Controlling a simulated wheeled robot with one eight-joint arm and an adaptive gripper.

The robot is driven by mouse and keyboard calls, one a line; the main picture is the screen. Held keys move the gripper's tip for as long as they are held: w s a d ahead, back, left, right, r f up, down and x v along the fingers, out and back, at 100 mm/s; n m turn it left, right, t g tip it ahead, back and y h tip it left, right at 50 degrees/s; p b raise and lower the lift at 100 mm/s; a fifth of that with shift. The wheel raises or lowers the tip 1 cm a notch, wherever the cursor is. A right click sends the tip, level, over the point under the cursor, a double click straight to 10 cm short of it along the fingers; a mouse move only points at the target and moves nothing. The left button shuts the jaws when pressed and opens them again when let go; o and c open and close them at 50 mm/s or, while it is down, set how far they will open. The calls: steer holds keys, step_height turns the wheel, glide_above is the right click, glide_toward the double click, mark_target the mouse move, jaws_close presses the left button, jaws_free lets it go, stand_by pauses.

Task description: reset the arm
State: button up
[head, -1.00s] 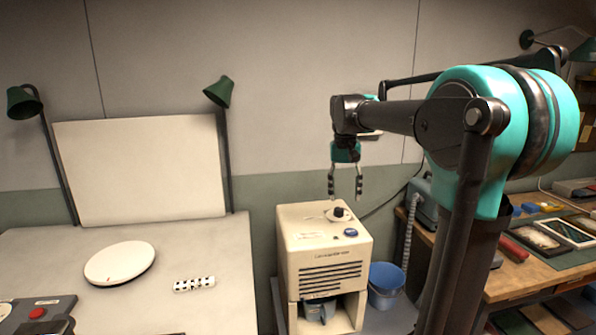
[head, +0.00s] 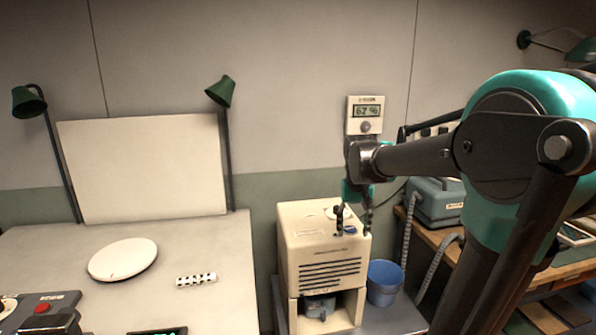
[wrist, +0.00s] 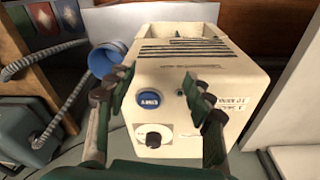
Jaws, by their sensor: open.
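My gripper (head: 353,221) is open and empty. In the head view it hangs fingers down over the top of a cream machine (head: 322,247), near its right edge. In the wrist view the fingers of my gripper (wrist: 158,110) spread on either side of the machine's top panel (wrist: 205,88), with a blue button (wrist: 148,103) and a white knob plate (wrist: 153,139) between them. Whether the fingertips touch the machine cannot be told.
A blue bucket (head: 384,284) stands right of the machine. A grey-teal device with hoses (head: 437,203) sits on the wooden bench. A wall meter (head: 365,113) reads about 62 %. The left table (head: 215,250) holds a round white disc (head: 122,259) and a white perforated strip (head: 196,280).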

steer(key=s+d+f+t, duration=0.2)
steer(key=s+d+f, duration=0.1)
steer(key=s+f, duration=1.3)
steer(key=shift+s+f+n+t, duration=0.3)
steer(key=shift+s+f+t, duration=0.05)
steer(key=shift+f+t, duration=0.1)
steer(key=shift+a, duration=0.1)
steer(key=shift+c, duration=0.2)
stand_by(0.3)
